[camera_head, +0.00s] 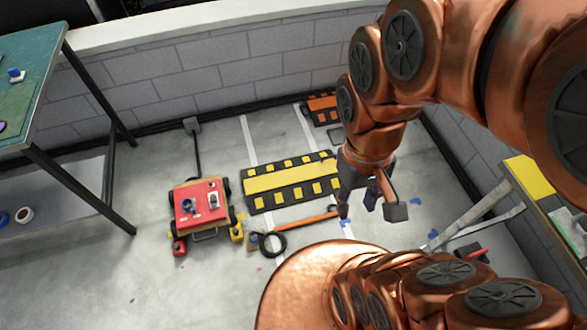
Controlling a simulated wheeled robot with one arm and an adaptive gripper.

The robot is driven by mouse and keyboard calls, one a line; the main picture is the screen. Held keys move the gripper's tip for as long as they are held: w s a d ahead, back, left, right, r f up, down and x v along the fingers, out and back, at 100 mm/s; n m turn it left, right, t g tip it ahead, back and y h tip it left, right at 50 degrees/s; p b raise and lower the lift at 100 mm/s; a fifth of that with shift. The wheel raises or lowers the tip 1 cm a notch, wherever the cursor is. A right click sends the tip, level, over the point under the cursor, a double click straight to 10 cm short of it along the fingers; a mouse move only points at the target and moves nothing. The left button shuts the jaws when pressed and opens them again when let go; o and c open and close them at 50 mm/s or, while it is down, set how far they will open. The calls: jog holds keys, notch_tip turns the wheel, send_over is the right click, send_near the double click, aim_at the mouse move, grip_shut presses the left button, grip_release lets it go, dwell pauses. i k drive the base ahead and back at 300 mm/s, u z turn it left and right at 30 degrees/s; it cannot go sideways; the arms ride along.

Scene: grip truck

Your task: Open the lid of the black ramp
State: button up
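A black ramp (292,182) with a yellow band and yellow squares lies flat on the floor near the middle of the view. I cannot make out a separate lid or handle on it.
A red-topped wheeled cart (200,205) stands left of the ramp. A smaller orange-and-black ramp (321,107) lies behind, near the wall. An orange bar (307,221) and a black ring (272,244) lie in front. A green-topped table (30,65) stands left.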

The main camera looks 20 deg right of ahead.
aim_at(259, 185)
jog(key=k, duration=0.55)
jog(key=z, duration=0.35)
jog(key=i, duration=1.1)
jog(key=u, duration=0.65)
jog(key=i, duration=0.3)
jog(key=u, duration=0.3)
